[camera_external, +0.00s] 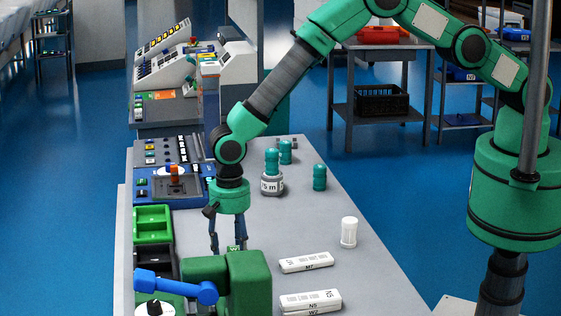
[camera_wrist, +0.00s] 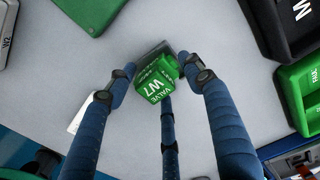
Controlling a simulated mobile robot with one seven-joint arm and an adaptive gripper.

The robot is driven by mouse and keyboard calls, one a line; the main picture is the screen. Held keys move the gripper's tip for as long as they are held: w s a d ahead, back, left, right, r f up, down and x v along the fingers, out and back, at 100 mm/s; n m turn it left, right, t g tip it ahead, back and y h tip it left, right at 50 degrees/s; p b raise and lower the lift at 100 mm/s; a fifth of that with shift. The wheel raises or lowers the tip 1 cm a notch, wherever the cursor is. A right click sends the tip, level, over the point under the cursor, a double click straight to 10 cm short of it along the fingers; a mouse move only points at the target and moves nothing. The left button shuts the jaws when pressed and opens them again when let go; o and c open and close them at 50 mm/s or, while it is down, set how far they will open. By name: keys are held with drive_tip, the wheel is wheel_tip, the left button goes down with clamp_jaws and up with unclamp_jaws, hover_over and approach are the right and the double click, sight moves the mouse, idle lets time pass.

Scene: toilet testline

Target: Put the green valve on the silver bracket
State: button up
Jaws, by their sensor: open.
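The green valve (camera_wrist: 157,84), marked "VALVE W7", lies on the grey table between the fingers of my gripper (camera_wrist: 165,85) in the wrist view. A dark grey part shows at its far side. The fingers are spread beside the valve, and I cannot tell whether any touches it. In the external view my gripper (camera_external: 226,246) points down at the table, behind a large green block, with a bit of the green valve (camera_external: 238,246) showing at the fingers. I cannot make out a silver bracket with certainty in either view.
The green block (camera_external: 248,281) with a blue arm stands close in front of my gripper. Green and black bins (camera_external: 152,220) line the left edge. White boxes (camera_external: 306,262), a white cylinder (camera_external: 349,232) and teal-topped items (camera_external: 320,177) stand to the right.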

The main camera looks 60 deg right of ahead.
sight(232, 248)
wheel_tip(232, 248, up, 12)
idle(0.6)
drive_tip(key=shift+f, duration=0.1)
idle(0.4)
idle(0.4)
